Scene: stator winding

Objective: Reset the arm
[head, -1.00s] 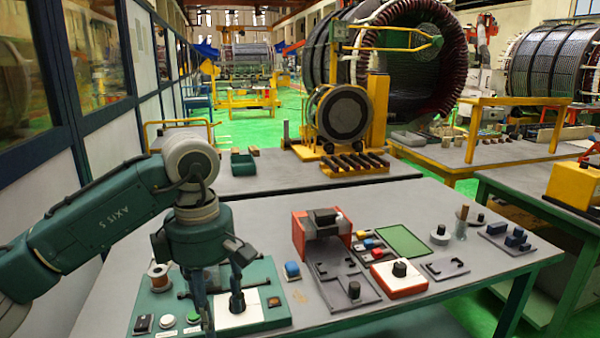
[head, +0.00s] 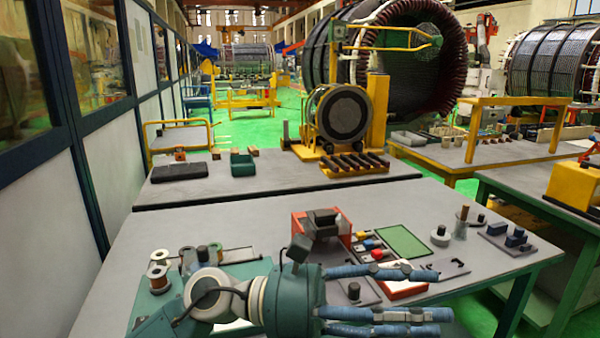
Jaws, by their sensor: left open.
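My left gripper (head: 415,293) shows low in the head view, turned sideways with its blue-wrapped fingers pointing right. The fingers are spread apart with nothing between them, so it is open and empty. It hangs over the front of the grey workbench (head: 130,255) and hides part of the bench's front. My green left arm comes in at the bottom, and its wrist covers much of the green board (head: 150,302) with the wire spools (head: 158,278). My right gripper is not in view.
A red fixture (head: 310,222), a green mat (head: 402,242) and a red-and-white box (head: 398,290) stand just behind the gripper. Small blue blocks (head: 515,238) lie at the right. A second bench (head: 270,185) stands behind.

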